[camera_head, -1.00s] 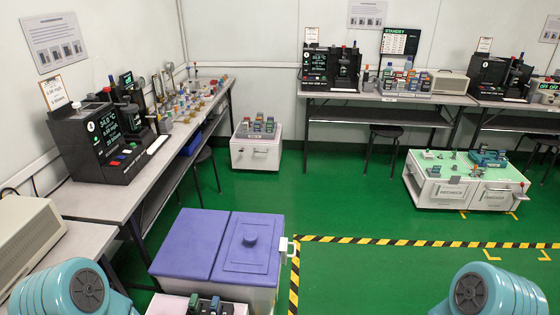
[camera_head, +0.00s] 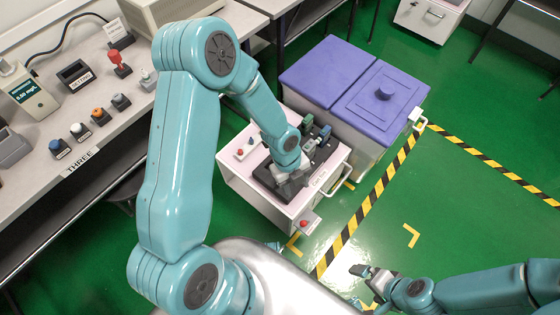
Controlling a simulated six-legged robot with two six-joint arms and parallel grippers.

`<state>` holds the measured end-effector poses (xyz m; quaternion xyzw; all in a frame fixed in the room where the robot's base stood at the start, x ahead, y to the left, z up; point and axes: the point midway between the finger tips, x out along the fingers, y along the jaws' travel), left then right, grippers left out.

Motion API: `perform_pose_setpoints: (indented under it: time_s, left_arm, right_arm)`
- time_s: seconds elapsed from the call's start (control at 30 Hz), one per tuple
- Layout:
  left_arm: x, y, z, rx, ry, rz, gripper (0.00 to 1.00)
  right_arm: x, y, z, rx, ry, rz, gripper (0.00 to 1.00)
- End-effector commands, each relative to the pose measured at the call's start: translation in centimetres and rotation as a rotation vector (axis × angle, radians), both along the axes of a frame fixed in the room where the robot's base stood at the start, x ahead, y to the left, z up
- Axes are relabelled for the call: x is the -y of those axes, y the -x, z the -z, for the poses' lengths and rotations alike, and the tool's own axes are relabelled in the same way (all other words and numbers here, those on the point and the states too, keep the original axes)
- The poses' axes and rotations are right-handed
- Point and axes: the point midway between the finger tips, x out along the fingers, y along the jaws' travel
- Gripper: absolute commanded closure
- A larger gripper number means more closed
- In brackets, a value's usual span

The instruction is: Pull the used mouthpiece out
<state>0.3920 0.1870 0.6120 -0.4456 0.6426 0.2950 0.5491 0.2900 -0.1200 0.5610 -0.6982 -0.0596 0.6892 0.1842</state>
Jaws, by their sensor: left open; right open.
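My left gripper (camera_head: 290,180) is open, low over a black tray on the small white and pink cart (camera_head: 240,187). My own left arm hides part of the tray. Handheld testers, one green (camera_head: 308,122) and one blue (camera_head: 324,133), lie just beyond the gripper, on the side toward the purple-lidded bin. A used mouthpiece cannot be made out; it is too small or hidden behind the arm. My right gripper (camera_head: 362,271) is open and empty above the green floor, apart from the cart.
The bin with purple lids (camera_head: 380,92) stands right behind the cart. A grey bench (camera_head: 100,125) at the left holds a tester (camera_head: 28,92), several coloured knobs and a red-topped item (camera_head: 118,62). Yellow-black tape (camera_head: 370,205) crosses the floor; the right floor is clear.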

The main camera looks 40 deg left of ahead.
Motion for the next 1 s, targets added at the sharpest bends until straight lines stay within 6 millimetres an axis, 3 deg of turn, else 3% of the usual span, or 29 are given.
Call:
perform_pose_setpoints:
  time_s: [0.03,0.2,0.4,0.53,0.63,1.0]
  left_arm:
    - [-1.3,-1.1,1.0,0.046,-0.032,0.170,0.52]
    - [-5.5,-3.4,0.7,0.138,-0.145,0.754,0.52]
    - [-8.4,-4.6,-0.2,0.151,-0.215,1.125,0.52]
    - [-8.9,-4.7,0.1,0.148,-0.223,1.186,0.52]
    - [-8.9,-4.7,1.5,0.148,-0.222,1.190,0.52]
    - [-8.8,-4.7,9.7,0.148,-0.220,1.185,0.52]
  right_arm:
    - [0.0,0.0,1.8,0.000,0.000,0.000,0.00]
    - [0.0,0.0,4.1,0.000,0.000,0.000,0.00]
    - [0.0,0.0,5.2,0.000,0.000,0.000,0.00]
    - [0.0,0.0,5.5,0.000,0.000,0.000,0.00]
    - [0.0,0.0,6.0,0.000,0.000,0.000,0.00]
    - [0.0,0.0,9.5,0.000,0.000,0.000,0.00]
